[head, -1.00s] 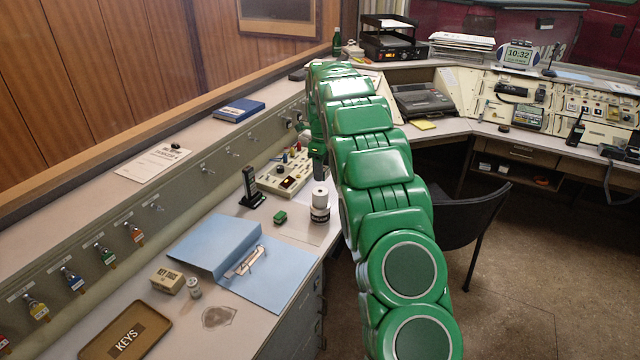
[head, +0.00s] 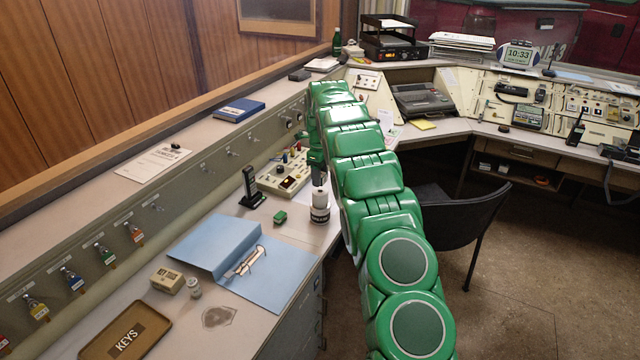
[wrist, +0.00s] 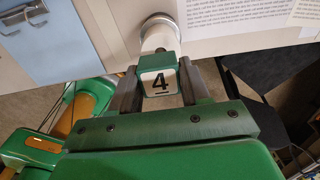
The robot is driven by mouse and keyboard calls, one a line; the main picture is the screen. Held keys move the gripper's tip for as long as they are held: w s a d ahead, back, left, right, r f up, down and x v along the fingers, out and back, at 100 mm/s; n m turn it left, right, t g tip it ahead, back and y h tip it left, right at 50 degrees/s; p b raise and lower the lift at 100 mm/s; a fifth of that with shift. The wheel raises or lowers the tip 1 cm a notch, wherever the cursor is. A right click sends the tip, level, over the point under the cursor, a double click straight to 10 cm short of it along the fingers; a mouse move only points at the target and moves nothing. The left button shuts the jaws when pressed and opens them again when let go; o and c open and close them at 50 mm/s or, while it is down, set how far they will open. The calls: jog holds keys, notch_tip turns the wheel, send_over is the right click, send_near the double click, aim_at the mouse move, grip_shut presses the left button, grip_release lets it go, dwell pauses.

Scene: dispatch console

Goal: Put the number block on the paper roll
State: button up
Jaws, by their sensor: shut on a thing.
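My gripper (wrist: 155,92) is shut on the number block (wrist: 158,83), a small block with a green top and a white face with a black 4. The paper roll (head: 320,197) is white and stands upright on the desk in the head view, with a dark labelled band low down. In the wrist view the white roll (wrist: 159,40) shows just beyond the block, in line with it. I cannot tell whether block and roll touch. In the head view my gripper (head: 317,172) is just above the roll, and the block is not clearly visible.
A small green object (head: 280,217) and a black upright holder (head: 250,188) stand left of the roll. A switch panel (head: 285,178) is behind it. A blue folder (head: 215,243) lies in front left. A black chair (head: 465,215) is to the right.

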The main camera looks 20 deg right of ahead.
jog(key=shift+w+f, duration=0.15)
jog(key=shift+f, duration=1.55)
jog(key=shift+f, duration=0.1)
jog(key=o, duration=1)
jog(key=shift+o, duration=0.2)
notch_tip(320, 180, up, 12)
jog(key=shift+r, duration=0.1)
jog(key=shift+r, duration=0.1)
